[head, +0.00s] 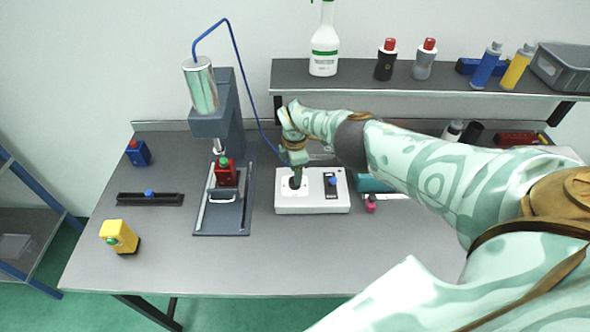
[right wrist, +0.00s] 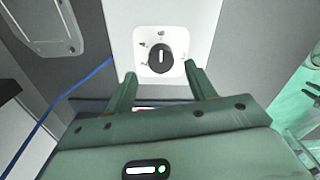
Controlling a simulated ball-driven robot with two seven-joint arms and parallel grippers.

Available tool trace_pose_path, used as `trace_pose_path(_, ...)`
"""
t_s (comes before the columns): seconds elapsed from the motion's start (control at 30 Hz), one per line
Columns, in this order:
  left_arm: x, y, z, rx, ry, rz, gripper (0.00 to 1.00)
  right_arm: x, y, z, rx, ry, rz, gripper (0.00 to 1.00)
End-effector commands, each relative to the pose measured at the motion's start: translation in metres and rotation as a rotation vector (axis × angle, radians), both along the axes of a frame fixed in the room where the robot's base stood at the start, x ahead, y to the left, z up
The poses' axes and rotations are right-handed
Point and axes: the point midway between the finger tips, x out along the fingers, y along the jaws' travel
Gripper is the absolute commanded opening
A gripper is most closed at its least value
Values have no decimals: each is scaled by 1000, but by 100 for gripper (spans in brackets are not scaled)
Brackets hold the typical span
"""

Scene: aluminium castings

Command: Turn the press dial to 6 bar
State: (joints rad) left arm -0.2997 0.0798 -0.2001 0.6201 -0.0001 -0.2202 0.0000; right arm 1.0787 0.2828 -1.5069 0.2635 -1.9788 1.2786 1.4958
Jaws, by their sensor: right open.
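The dial sits on the left part of a white control box (head: 313,204). My right gripper (right wrist: 160,76) is open, its fingertips to either side and just short of the knob, with nothing between them. In the head view the right gripper (head: 295,170) is above the dial and partly hides it. My left gripper is not in view.
The press (head: 217,122) stands left of the box, with a red part (head: 226,174) on its base and a blue hose (head: 243,85) looping over. A blue slider is on the box's right. A shelf (head: 350,75) with bottles runs behind. The front of the table is clear.

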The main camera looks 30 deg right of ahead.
Motion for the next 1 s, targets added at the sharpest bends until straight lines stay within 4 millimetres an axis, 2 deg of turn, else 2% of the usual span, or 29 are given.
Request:
trace_pose_path(0.03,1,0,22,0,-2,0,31,1,0,24,0,-2,1,55)
trace_pose_path(0.2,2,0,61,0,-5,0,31,1,0,66,1,-1,0,55)
trace_pose_path(0.4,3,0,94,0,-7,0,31,1,-1,105,1,-1,0,55)
trace_pose_path(0.5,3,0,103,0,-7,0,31,1,0,118,-1,-2,0,55)
trace_pose_path(0.67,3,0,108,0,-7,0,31,1,0,127,0,-1,-1,55)
trace_pose_path(1.0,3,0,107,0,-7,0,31,1,0,126,0,-1,-1,55)
